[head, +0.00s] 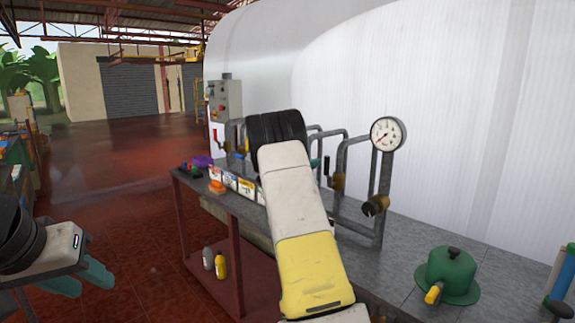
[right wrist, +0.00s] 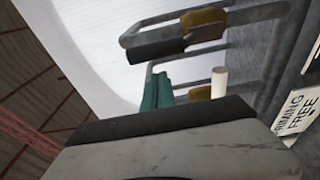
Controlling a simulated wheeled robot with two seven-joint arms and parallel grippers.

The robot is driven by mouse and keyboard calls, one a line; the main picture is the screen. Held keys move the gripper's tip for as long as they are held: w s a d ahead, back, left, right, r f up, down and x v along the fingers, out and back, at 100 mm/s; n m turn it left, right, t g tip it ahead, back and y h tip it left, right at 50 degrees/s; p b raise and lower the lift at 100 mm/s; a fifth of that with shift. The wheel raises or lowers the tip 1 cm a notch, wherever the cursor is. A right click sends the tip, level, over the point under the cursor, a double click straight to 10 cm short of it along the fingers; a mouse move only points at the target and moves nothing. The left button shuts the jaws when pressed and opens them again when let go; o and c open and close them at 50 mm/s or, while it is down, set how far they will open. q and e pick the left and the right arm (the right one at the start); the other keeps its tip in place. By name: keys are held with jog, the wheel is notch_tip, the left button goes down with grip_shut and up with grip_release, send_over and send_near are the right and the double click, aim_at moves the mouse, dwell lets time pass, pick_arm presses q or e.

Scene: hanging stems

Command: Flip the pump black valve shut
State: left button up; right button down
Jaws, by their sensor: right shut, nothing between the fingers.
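Brass valves sit on the grey pipe loops above the bench. One (head: 337,181) has an upright black handle (head: 326,166); another, below the gauge, has a black end (head: 370,209) facing me. I cannot tell which is the pump valve. In the right wrist view, a black handle (right wrist: 158,50) lies roughly along its pipe, beside a brass body (right wrist: 203,22). My right gripper's teal fingers (right wrist: 157,91) are shut and empty, apart from that handle in the picture; in the head view my own arm mostly hides them. My left gripper (head: 82,279) is open and empty, low at left.
A white-handled valve (right wrist: 218,83) is close beyond my right fingers. A pressure gauge (head: 387,133) tops the pipes. A green pot-shaped thing (head: 452,272) stands on the bench at right. Printed cards (head: 238,184) line its front edge. A white tank wall (head: 440,90) rises behind.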

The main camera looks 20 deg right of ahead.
aim_at(327, 167)
jog(key=shift+s+d, duration=0.2)
jog(key=shift+s, duration=0.8)
jog(key=shift+s+d+m, duration=0.2)
jog(key=shift+s+m, duration=0.15)
jog(key=shift+m, duration=0.25)
jog(key=s+m, duration=0.1)
jog(key=m, duration=0.1)
jog(key=s+d+m, duration=0.1)
jog(key=s+m, duration=0.1)
jog(key=shift+d+h, duration=0.1)
jog(key=shift+h, duration=0.3)
jog(key=s+d+f+m+g+h, duration=0.1)
jog(key=s+f+m, duration=0.5)
jog(key=m, duration=0.7)
jog(key=shift+s+d+f+g+h, duration=0.2)
jog(key=shift+d+f+g+h, duration=0.15)
jog(key=shift+d, duration=0.45)
jog(key=shift+f, duration=0.25)
